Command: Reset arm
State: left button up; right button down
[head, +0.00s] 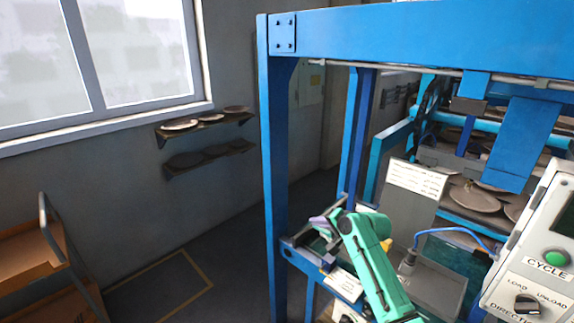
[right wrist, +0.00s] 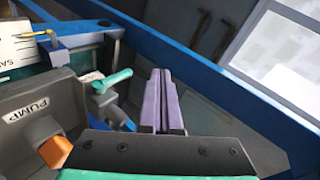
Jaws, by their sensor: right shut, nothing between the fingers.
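My right gripper (head: 322,224) is at the lower middle of the head view, at the end of my green arm, beside the blue frame post. In the right wrist view its two purple fingers (right wrist: 163,102) lie together, shut and empty. A small teal lever (right wrist: 112,80) is just left of the fingers in that view, apart from them as far as I can tell. The grey panel marked PUMP (right wrist: 38,110), with an orange knob (right wrist: 55,152), is further left. My left gripper is in neither view.
The blue dryer frame (head: 275,150) stands close around my right arm. Plates (head: 474,197) lie on a rack inside it. A control box (head: 530,270) with a green CYCLE button (head: 556,258) is at right. Wall shelves (head: 210,122) hold plates; a cart (head: 45,255) stands at left. Floor between is clear.

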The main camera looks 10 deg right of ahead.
jog(key=s+f+n+g+h, duration=0.1)
jog(key=s+f+n+g, duration=0.15)
jog(key=s+f, duration=0.5)
jog(key=s+f+n+g+h, duration=0.1)
jog(key=s+f+n, duration=0.35)
jog(key=s, duration=0.55)
jog(key=s+d+n+g+h, duration=0.2)
jog(key=s+d, duration=0.1)
jog(key=s, duration=0.7)
jog(key=s+d+n+g+h, duration=0.2)
jog(key=s+d, duration=0.1)
jog(key=s, duration=0.8)
notch_tip(320, 180, down, 26)
jog(key=b, duration=0.6)
pick_arm(q)
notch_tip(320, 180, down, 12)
jog(key=b, duration=0.5)
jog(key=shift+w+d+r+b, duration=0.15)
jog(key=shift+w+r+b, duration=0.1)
jog(key=shift+b, duration=0.1)
pick_arm(e)
jog(key=s+d+f+g, duration=0.1)
jog(key=s+f, duration=0.8)
jog(key=f, duration=0.2)
jog(key=s+d+f+g, duration=0.1)
jog(key=s+d+f, duration=0.1)
jog(key=s+f, duration=0.7)
notch_tip(320, 180, down, 3)
jog(key=shift+s+r, duration=0.15)
jog(key=shift+s, duration=0.1)
